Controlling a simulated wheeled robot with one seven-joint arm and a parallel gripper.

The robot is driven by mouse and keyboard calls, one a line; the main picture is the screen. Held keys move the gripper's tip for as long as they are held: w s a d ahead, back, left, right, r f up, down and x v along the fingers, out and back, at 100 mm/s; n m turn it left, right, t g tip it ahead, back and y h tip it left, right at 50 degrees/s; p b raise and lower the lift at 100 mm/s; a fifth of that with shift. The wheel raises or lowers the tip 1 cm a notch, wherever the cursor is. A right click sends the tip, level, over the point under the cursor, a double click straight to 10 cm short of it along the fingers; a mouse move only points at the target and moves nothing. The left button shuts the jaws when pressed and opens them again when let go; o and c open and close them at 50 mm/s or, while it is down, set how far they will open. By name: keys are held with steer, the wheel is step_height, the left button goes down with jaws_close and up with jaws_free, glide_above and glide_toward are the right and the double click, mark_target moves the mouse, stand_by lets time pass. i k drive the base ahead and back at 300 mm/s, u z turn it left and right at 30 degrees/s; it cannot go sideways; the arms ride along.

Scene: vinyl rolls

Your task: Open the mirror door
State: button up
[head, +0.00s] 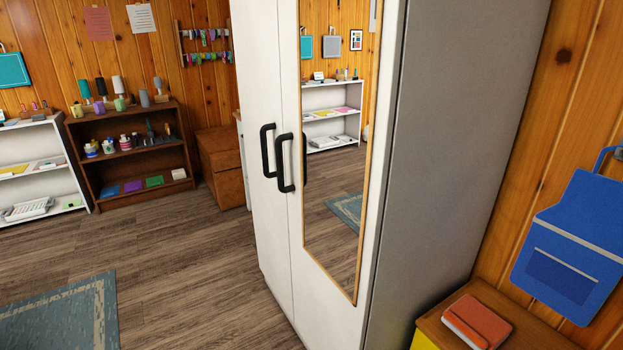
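The mirror door (341,260) is the right-hand door of a tall white wardrobe in the middle of the head view. A long mirror (330,190) in a thin wooden frame is set in it. Its black handle (281,163) is upright on the door's left edge. The door looks shut, flush beside the plain white left door (262,90), which has its own black handle (266,150). The wardrobe's grey side (450,150) faces right. My gripper is not in view.
Open wooden floor (190,270) lies in front of the wardrobe, with a blue-green rug (65,315) at lower left. A brown shelf (130,155) and a brown box (222,165) stand behind. At right, a low cabinet bears an orange notebook (477,320) below a hanging blue apron (575,250).

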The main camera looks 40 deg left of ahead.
mark_target(340, 60)
steer(key=u, duration=2.6)
steer(key=k, duration=0.8)
steer(key=z, duration=0.95)
steer(key=i, duration=1)
steer(key=z, duration=0.05)
